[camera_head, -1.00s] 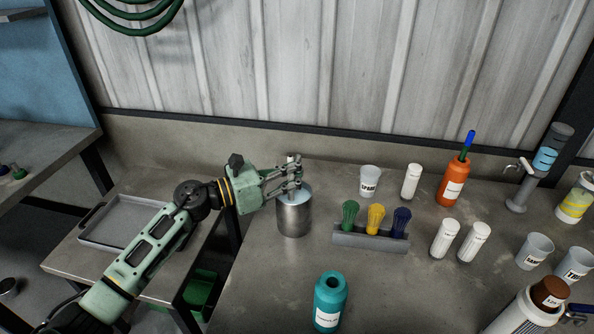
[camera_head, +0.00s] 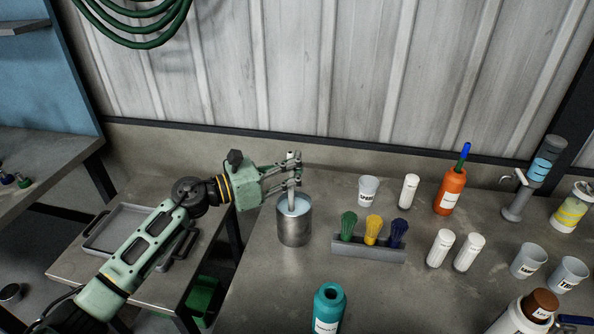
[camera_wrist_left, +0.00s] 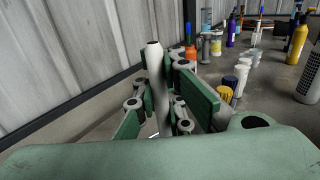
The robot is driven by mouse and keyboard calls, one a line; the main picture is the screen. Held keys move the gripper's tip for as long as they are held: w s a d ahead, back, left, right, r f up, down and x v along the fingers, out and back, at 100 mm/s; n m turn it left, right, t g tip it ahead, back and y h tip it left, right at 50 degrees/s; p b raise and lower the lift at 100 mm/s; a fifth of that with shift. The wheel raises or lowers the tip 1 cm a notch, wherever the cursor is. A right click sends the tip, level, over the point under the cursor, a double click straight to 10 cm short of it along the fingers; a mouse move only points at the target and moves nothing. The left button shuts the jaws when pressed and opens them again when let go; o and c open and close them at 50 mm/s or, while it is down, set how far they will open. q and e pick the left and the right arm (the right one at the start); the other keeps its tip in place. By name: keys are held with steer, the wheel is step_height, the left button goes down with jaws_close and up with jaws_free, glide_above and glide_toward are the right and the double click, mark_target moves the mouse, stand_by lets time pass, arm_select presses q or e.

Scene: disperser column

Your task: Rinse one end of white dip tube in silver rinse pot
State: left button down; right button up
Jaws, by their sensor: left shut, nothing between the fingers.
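The silver rinse pot (camera_head: 294,233) stands on the bench near its left edge, with pale blue liquid in it. In the left wrist view the tube (camera_wrist_left: 156,80) stands between the finger pads of my left gripper (camera_wrist_left: 162,108). My right gripper is not in view.
To the right stand a grey brush holder (camera_head: 368,246), a teal bottle (camera_head: 328,310), an orange bottle (camera_head: 451,192), a cup (camera_head: 368,190) and several white containers. A grey tray (camera_head: 128,232) lies on the lower table at left. The bench between pot and brush holder is clear.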

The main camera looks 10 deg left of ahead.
arm_select(q)
step_height(320, 180, up, 11)
steer(key=p, duration=0.6)
steer(key=shift+p, duration=0.4)
steer(key=shift+f, duration=0.1)
